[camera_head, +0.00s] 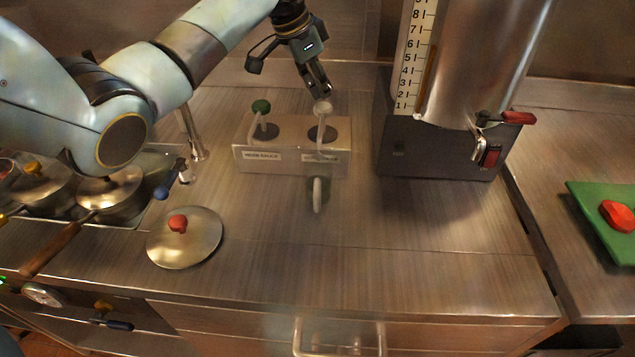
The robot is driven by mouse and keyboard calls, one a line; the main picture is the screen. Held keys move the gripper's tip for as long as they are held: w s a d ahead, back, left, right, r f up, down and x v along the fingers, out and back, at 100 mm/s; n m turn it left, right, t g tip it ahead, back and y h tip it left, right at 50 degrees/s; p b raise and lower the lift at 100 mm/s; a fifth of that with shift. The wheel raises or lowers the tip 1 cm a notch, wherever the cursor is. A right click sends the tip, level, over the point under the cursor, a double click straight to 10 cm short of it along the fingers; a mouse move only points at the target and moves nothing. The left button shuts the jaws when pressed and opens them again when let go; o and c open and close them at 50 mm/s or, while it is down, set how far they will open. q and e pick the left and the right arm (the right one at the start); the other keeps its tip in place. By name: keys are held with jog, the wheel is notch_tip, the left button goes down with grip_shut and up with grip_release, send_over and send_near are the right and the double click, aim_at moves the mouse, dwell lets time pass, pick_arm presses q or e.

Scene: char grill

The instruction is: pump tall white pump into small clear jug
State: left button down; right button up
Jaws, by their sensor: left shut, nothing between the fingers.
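The white pump (323,108) stands at the right of a steel two-pump dispenser box (290,158). Its pale spout hangs down over the box's front. The small clear jug (317,195) is on the counter in front of the box, below that spout; its pale oval handle shows best and its see-through body is hard to make out. My left gripper (326,89) is shut and empty, pointing down just above the white pump's head. I cannot tell whether its fingertips touch it. My right gripper is not in view.
A green-topped pump (261,106) stands at the box's left. A tall steel urn (480,60) on a dark base is at the right. A lid with a red knob (183,240) lies at front left, near covered pots. The front middle of the counter is clear.

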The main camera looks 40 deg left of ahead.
aim_at(321, 107)
pick_arm(q)
jog(key=shift+f, duration=0.15)
jog(key=shift+s+f+b, duration=0.15)
jog(key=shift+f+b, duration=0.6)
jog(key=shift+f, duration=1.25)
jog(key=shift+r, duration=0.1)
jog(key=shift+r+p, duration=2)
jog(key=shift+p, duration=0.3)
jog(key=shift+r, duration=0.1)
jog(key=shift+r, duration=0.35)
jog(key=shift+r+p, duration=0.35)
jog(key=shift+r, duration=2.25)
